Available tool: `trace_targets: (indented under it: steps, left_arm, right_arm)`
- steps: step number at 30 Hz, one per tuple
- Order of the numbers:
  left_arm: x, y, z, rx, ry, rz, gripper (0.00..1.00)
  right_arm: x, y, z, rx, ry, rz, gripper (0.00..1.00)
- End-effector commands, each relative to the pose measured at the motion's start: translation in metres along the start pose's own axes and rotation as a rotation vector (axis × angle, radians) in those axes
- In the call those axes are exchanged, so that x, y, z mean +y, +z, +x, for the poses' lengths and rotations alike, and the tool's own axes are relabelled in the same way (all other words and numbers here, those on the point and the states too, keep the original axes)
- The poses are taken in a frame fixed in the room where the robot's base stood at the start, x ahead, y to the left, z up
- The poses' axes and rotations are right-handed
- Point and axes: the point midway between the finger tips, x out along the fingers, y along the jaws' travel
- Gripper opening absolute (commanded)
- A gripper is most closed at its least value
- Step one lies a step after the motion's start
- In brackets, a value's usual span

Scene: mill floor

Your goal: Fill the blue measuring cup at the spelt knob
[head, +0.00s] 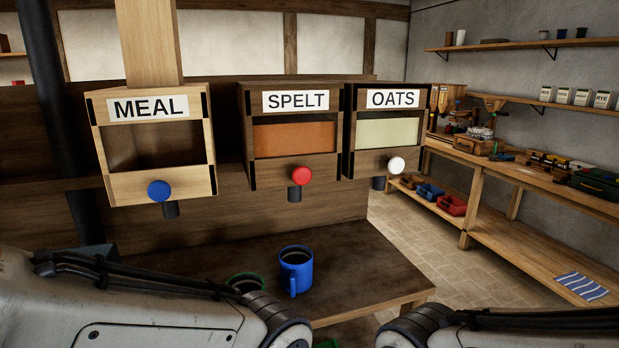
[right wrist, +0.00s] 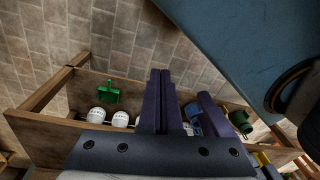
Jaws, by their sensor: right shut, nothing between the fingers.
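The blue measuring cup (head: 297,272) stands upright on the dark table, its handle toward me and its inside dark. In the picture it is below the spelt bin (head: 295,167), with a clear gap under the spout. The spelt bin has a red knob (head: 301,175), a dark spout (head: 294,194) and an orange-brown window. My right gripper (right wrist: 162,76) is shut and empty in the right wrist view, above the floor and a wooden shelf. In the head view only my arms show along the bottom edge; my left gripper is out of view.
The meal bin (head: 115,185) has a blue knob (head: 159,190); the oats bin (head: 348,165) has a white knob (head: 397,165). A green cup (head: 246,279) is partly hidden behind my left arm. The table (head: 365,270) is clear right of the blue cup. A workbench (head: 530,180) stands at right.

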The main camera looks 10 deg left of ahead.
Motion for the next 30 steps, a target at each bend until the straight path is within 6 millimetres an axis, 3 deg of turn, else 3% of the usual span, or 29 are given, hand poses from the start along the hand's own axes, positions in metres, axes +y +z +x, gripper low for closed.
trace_targets:
  steps: [7,11,17,21,24,27,30]
  left_arm:
    - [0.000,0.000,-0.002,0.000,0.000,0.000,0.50]
    - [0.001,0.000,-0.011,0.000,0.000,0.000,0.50]
    - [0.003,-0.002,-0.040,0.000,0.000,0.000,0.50]
    - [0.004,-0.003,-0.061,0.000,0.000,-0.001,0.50]
    - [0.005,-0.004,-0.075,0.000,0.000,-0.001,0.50]
    - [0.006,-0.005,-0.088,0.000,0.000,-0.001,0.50]
    - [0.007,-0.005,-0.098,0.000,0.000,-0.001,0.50]
  right_arm:
    - [0.000,-0.003,-0.001,0.008,0.001,0.012,0.00]
    - [0.004,-0.032,-0.005,0.092,0.003,0.111,0.00]
    - [0.029,-0.135,-0.027,0.422,-0.046,0.493,0.00]
    - [0.054,-0.212,-0.055,0.702,-0.171,0.788,0.00]
    - [0.074,-0.256,-0.082,0.893,-0.309,0.973,0.00]
    - [0.093,-0.290,-0.111,1.063,-0.480,1.122,0.00]
    - [0.109,-0.312,-0.137,1.196,-0.658,1.227,0.00]
